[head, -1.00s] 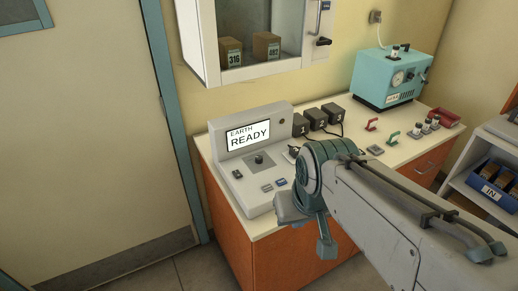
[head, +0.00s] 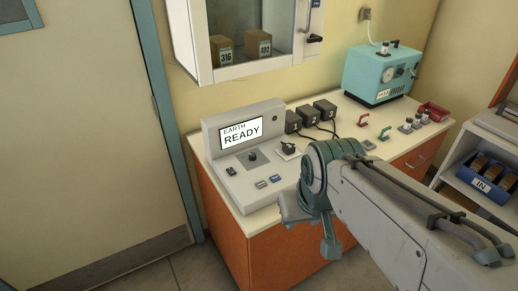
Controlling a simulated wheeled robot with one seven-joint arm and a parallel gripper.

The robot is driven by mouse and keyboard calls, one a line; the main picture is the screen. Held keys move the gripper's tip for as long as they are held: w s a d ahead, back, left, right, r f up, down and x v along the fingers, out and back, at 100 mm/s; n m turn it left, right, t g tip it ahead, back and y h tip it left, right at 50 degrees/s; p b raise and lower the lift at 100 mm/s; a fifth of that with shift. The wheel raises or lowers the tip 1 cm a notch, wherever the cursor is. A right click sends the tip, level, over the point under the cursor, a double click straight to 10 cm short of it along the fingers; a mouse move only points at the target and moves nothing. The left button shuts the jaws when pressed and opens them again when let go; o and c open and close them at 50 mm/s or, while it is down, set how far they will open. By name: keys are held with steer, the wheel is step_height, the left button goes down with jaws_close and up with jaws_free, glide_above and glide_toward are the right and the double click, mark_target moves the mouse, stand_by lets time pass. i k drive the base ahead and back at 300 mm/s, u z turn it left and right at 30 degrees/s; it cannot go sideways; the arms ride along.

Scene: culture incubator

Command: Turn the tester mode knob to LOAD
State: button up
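The tester (head: 243,170) is a pale grey console at the left end of the counter. Its screen (head: 241,132) reads "EARTH READY". A dark round knob (head: 252,156) stands on its sloped panel, too small to read its setting or labels. A black part (head: 288,148) sits on a light plate at the panel's right. A dark switch (head: 231,171) and grey and blue buttons (head: 275,179) are lower on the panel. My gripper (head: 330,247) hangs right of and in front of the tester, apart from the knob. Its fingers are mostly hidden by my wrist.
Black numbered blocks (head: 325,110) with cables stand behind the tester's right. A teal machine (head: 380,75), red and green handles (head: 385,133) and a red tray (head: 435,112) are farther right. A wall cabinet (head: 201,45) hangs above. A shelf with a blue bin (head: 482,183) is right.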

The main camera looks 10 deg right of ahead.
mark_target(253, 155)
steer(key=z, duration=0.75)
steer(key=k, duration=1)
steer(key=z, duration=0.55)
steer(key=i, duration=1.45)
steer(key=u, duration=1.5)
steer(key=i, duration=0.65)
steer(key=u, duration=0.5)
